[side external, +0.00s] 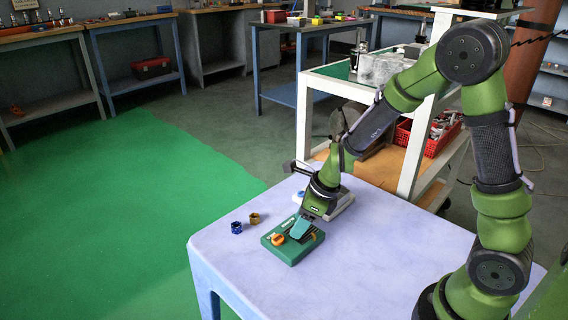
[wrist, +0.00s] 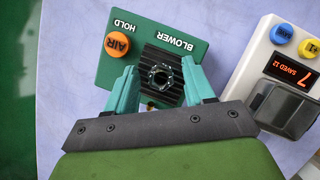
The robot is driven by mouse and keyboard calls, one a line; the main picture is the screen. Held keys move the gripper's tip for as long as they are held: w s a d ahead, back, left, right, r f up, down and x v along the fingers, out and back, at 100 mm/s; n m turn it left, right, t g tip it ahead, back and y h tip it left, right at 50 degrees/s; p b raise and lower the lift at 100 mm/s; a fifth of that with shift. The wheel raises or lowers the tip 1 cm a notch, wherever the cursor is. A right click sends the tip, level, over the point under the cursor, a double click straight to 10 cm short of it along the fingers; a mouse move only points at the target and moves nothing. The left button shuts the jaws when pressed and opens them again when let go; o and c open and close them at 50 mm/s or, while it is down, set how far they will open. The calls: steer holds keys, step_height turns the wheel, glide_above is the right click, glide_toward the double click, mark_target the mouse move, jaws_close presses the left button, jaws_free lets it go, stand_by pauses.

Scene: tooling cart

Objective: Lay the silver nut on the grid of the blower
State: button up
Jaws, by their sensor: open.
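The blower (wrist: 112,62) is a green box with a black ribbed grid (wrist: 182,62) and an orange AIR button; it also stands on the table in the side view (side external: 290,253). The silver nut (wrist: 161,75), dark and shiny with a hole, appears to lie flat on the grid in the wrist view. My gripper (wrist: 158,78) is open, with one teal finger on each side of the nut and a gap to each. In the side view my gripper (side external: 303,230) is low over the blower, and its fingers hide the nut.
A blue nut (side external: 237,227) and a brass nut (side external: 254,218) sit on the pale table (side external: 245,265) left of the blower. A white counter box (wrist: 268,68) with a lit display and coloured buttons stands right of the blower in the wrist view. The table's front is clear.

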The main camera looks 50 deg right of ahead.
steer(key=shift+r, duration=0.3)
steer(key=s+r+n+t, duration=0.1)
steer(key=s+r+n, duration=0.6)
steer(key=r+n, duration=0.3)
steer(key=s+a+r+n+t, duration=0.1)
steer(key=s+r+n, duration=0.7)
steer(key=n, duration=0.8)
step_height(320, 180, up, 2)
steer(key=shift+r+t, duration=0.1)
steer(key=shift+t, duration=0.5)
